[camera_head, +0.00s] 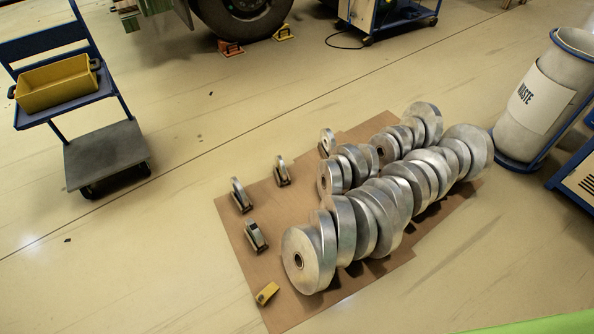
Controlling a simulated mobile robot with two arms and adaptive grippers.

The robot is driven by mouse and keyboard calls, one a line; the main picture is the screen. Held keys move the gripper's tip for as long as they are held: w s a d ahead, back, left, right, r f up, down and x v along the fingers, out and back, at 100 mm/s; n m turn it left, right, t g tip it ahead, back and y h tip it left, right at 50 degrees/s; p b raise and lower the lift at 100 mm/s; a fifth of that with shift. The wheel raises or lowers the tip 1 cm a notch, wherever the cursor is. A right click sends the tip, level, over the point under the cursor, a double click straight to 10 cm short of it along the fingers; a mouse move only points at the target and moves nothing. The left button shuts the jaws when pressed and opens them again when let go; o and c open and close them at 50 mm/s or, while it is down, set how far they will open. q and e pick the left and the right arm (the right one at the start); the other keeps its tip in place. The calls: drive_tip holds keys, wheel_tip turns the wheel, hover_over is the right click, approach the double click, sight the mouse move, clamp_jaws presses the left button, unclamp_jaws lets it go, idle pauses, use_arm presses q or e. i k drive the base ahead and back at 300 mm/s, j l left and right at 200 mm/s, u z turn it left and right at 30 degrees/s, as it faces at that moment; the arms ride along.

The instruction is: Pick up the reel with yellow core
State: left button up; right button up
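Several silver-grey reels stand on edge in packed rows on a brown cardboard sheet (262,215). The nearest reel (312,257) faces me at the left front, with a small dark hole and brownish ring at its centre. Another reel (324,180) at the left end of the back row shows part of its face. Most other cores are hidden by neighbouring reels, and I cannot make out a clearly yellow core. Neither of my grippers is in view.
Small dark-and-metal pieces (240,196) and a yellow block (267,293) sit on the cardboard's left side. A blue cart (105,155) with a yellow bin (57,85) stands at left. A waste bin (540,100) is at right. Floor in front is clear.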

sight(281, 166)
drive_tip(key=i+j, duration=0.15)
drive_tip(key=j, duration=0.35)
drive_tip(key=i+j+z, duration=0.1)
drive_tip(key=j, duration=0.4)
drive_tip(key=i+j+z, duration=0.1)
drive_tip(key=j, duration=0.45)
drive_tip(key=i+j, duration=0.15)
drive_tip(key=j, duration=0.35)
drive_tip(key=j+z, duration=0.1)
drive_tip(key=j, duration=0.45)
drive_tip(key=i+j+z, duration=0.2)
drive_tip(key=i+j, duration=0.35)
drive_tip(key=i+j+z, duration=0.15)
drive_tip(key=i+j, duration=0.35)
drive_tip(key=j, duration=0.2)
